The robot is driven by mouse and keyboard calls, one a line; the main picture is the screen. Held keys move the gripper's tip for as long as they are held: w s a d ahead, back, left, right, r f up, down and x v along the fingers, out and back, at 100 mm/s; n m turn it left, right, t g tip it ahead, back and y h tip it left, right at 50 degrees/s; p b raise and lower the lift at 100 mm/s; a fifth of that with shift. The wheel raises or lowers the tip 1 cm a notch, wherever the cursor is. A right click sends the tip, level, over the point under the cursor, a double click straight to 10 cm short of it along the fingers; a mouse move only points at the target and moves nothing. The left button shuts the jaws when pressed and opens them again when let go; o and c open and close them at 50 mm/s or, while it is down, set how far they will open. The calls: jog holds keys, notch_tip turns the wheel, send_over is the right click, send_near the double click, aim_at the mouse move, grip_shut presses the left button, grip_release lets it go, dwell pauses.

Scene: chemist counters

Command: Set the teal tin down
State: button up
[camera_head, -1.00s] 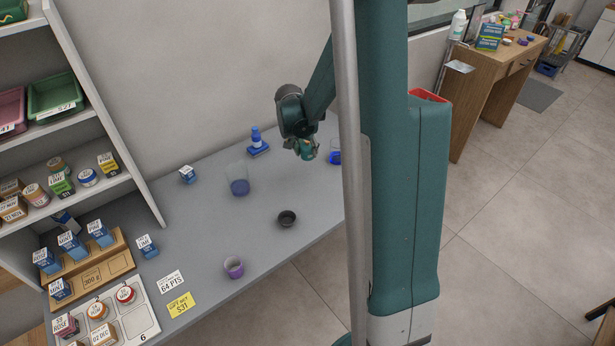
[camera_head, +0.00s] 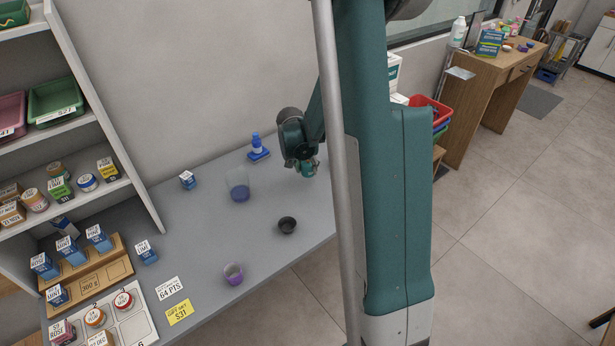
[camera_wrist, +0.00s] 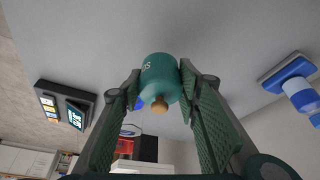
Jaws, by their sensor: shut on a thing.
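The teal tin (camera_wrist: 160,80) is between the two fingers of my gripper (camera_wrist: 158,88) in the wrist view, with a small tan knob on its near end. The fingers are shut on its sides. In the head view my gripper (camera_head: 308,172) is over the right part of the grey counter (camera_head: 200,215), and a bit of the teal tin (camera_head: 309,169) shows at its end. I cannot tell whether the tin touches the counter.
A blue stamp-like object (camera_head: 258,150) stands left of my gripper. A dark device (camera_wrist: 64,104) shows in the wrist view.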

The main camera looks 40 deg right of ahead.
aim_at(307, 175)
jog(key=shift+f, duration=0.4)
jog(key=shift+f+b, duration=0.3)
jog(key=shift+f, duration=1.6)
jog(key=shift+f, duration=0.1)
jog(key=o, duration=1.1)
jog(key=p+v, duration=0.1)
jog(key=v, duration=1.1)
jog(key=shift+p, duration=0.3)
